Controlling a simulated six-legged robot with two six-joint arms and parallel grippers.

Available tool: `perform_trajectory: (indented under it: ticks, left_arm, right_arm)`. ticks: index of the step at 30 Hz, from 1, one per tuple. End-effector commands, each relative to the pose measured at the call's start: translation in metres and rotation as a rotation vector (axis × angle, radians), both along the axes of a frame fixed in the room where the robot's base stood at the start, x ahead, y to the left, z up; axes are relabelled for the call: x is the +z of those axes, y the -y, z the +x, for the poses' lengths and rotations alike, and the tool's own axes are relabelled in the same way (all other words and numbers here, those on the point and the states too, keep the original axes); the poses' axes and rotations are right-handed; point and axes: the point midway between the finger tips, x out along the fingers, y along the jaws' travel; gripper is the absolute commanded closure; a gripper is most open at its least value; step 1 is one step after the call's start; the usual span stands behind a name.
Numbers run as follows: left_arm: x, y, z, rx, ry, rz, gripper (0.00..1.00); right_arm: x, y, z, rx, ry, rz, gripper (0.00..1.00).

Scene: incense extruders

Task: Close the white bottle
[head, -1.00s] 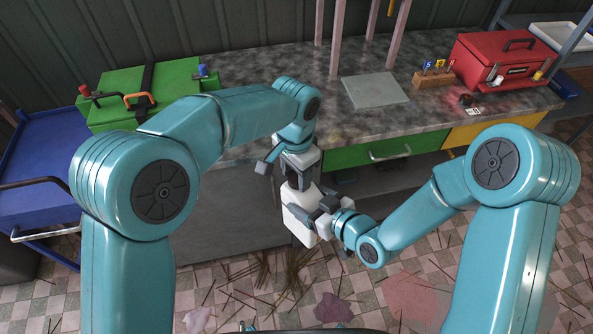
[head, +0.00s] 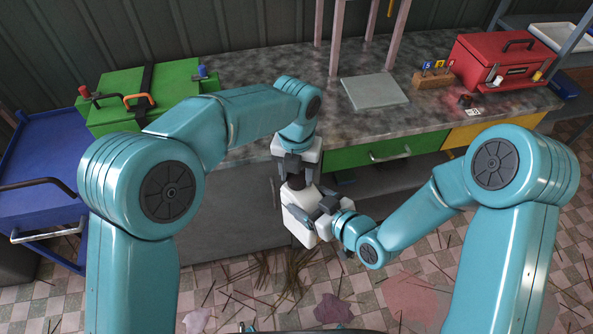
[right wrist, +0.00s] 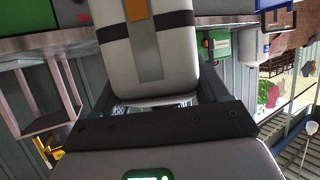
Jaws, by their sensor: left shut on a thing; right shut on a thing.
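The white bottle (head: 300,222) is held upright, slightly tilted, in front of the bench. A dark cap (head: 294,183) is at its top, mostly covered by my left gripper. My left gripper (head: 292,168) points down from above and is shut on the cap. My right gripper (head: 325,208) is shut on the bottle body from the right side. In the right wrist view, a white body with a dark band and an orange patch, apparently the bottle (right wrist: 176,65), stands between the fingers. Whether the cap is fully seated cannot be told.
Behind is a grey bench top (head: 260,75) with a grey plate (head: 374,92), a red toolbox (head: 495,65) and a green case (head: 115,105). A blue cart (head: 40,165) stands left. Sticks (head: 285,268) and stains lie on the tiled floor below.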

Motion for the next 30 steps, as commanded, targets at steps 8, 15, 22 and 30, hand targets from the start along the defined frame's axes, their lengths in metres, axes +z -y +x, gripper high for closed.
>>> perform_trajectory:
  ticks: [8, 15, 22, 30]
  left_arm:
    - [0.001, 0.0, 0.001, -0.151, 0.006, -0.001, 0.79]
    - [0.001, 0.0, 0.001, -0.148, 0.006, -0.001, 0.32]
    - [0.001, 0.0, 0.001, -0.147, 0.004, -0.001, 0.26]
    - [0.025, 0.0, 0.001, -0.148, 0.007, -0.002, 0.26]
  right_arm:
    - [0.001, 0.0, 0.0, 0.0, 0.001, 0.001, 1.0]
    - [0.001, 0.0, 0.0, 0.001, 0.001, 0.001, 1.0]
    - [0.001, 0.0, 0.0, 0.0, 0.003, 0.001, 1.0]
    - [0.001, 0.0, 0.0, 0.0, 0.004, 0.001, 1.0]
